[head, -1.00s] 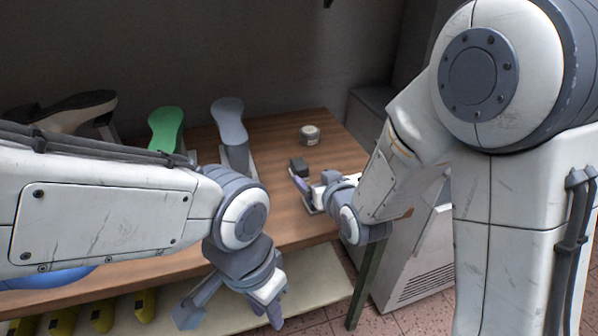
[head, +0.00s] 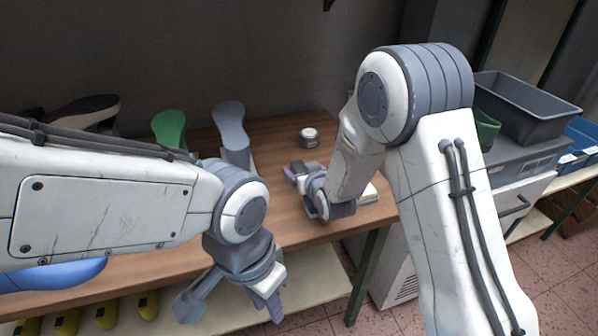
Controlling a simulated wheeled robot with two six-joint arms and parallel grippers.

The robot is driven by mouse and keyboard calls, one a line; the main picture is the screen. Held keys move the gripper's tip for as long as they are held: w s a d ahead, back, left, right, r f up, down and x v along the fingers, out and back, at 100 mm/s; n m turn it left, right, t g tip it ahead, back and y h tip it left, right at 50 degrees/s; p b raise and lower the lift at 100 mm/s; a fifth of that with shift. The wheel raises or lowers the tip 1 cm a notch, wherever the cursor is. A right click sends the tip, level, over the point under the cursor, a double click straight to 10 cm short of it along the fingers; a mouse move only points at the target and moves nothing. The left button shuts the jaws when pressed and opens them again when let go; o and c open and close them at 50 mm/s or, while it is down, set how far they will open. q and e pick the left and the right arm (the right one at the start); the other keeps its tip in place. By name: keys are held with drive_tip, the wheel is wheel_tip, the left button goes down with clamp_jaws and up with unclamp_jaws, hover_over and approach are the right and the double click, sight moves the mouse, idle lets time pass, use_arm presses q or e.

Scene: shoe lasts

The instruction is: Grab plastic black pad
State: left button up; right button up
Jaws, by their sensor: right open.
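A small dark block (head: 297,167), which looks like the black pad, is on the wooden table right at my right gripper (head: 293,176). The gripper's fingers overlap it in the head view, and most of it is hidden. My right gripper is open, low over the table; I cannot tell whether the block is between its fingers. My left gripper (head: 230,306) is open and empty, in front of the table's front edge and above the lower shelf.
A green shoe last (head: 169,130) and a grey one (head: 231,125) stand at the back left. A small round tin (head: 309,137) is behind my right gripper. A white item (head: 368,194) lies by the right arm. A grey bin (head: 525,105) stands at right.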

drive_tip(key=c, duration=1.3)
clamp_jaws()
drive_tip(key=shift+r, duration=0.2)
